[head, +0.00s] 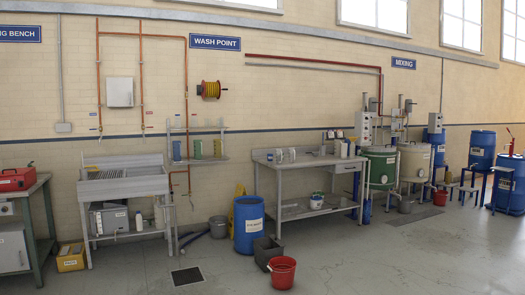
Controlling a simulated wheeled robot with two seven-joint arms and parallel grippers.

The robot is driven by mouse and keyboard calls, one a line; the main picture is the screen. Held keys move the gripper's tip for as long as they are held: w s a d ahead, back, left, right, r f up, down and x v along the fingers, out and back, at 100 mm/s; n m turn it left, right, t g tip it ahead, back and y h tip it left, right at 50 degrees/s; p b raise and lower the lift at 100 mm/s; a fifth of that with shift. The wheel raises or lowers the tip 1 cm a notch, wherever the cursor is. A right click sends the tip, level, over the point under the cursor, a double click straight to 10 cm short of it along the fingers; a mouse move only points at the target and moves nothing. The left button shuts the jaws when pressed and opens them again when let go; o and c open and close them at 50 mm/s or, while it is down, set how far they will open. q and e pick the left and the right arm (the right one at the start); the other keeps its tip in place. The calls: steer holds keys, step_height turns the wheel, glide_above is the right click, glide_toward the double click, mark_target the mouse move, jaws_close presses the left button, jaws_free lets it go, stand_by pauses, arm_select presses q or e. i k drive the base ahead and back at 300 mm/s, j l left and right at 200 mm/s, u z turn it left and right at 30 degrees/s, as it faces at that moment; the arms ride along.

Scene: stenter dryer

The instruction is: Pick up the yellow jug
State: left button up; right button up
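I cannot pick out a yellow jug with certainty. On the small wall shelf (200,160) under the WASH POINT sign stand several small upright vessels. One looks blue (177,150), one green (198,149) and one yellow-green (218,148). They are too small to tell whether any is a jug. Neither of my grippers is in the head view.
A grey sink unit (124,187) stands left, a grey workbench (308,164) in the middle. The right foreground floor is clear.

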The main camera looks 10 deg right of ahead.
mark_target(218, 143)
steer(key=i, duration=2.7)
steer(key=i+j, duration=0.1)
steer(key=i, duration=1.3)
steer(key=i+z, duration=0.1)
steer(key=i, duration=1.25)
steer(key=i+j, duration=0.15)
steer(key=i, duration=1.2)
steer(key=i+j+z, duration=0.15)
steer(key=i+z, duration=0.3)
steer(key=i+j+z, duration=0.95)
steer(key=i+l, duration=0.05)
